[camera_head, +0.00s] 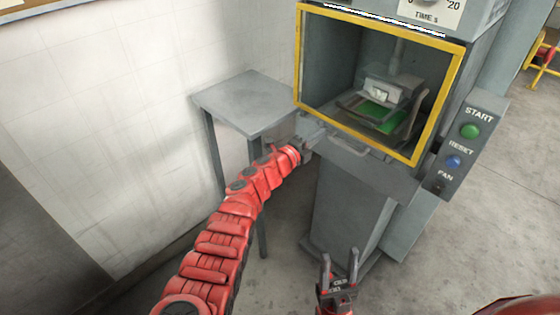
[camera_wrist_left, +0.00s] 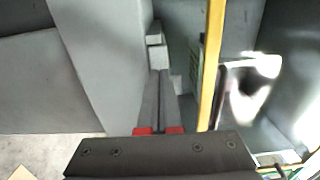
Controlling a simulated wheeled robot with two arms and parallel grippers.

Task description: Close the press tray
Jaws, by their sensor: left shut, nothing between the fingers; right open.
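The press (camera_head: 345,200) is a grey cabinet with a yellow-framed opening (camera_head: 437,105). Inside it, a dark tray with a green surface (camera_head: 380,117) lies under a grey press head (camera_head: 388,92). My left gripper (camera_head: 308,142) is at the left front corner of the press, just below the yellow frame. It is shut and empty; in the left wrist view its fingers (camera_wrist_left: 160,98) point along the press side, left of the yellow frame (camera_wrist_left: 210,65). I cannot tell whether it touches the press. My right gripper (camera_head: 340,262) is open and empty, low in front of the press.
A small grey table (camera_head: 245,102) stands left of the press by a white wall. A control panel (camera_head: 465,145) with green START and blue RESET buttons is on the right of the press.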

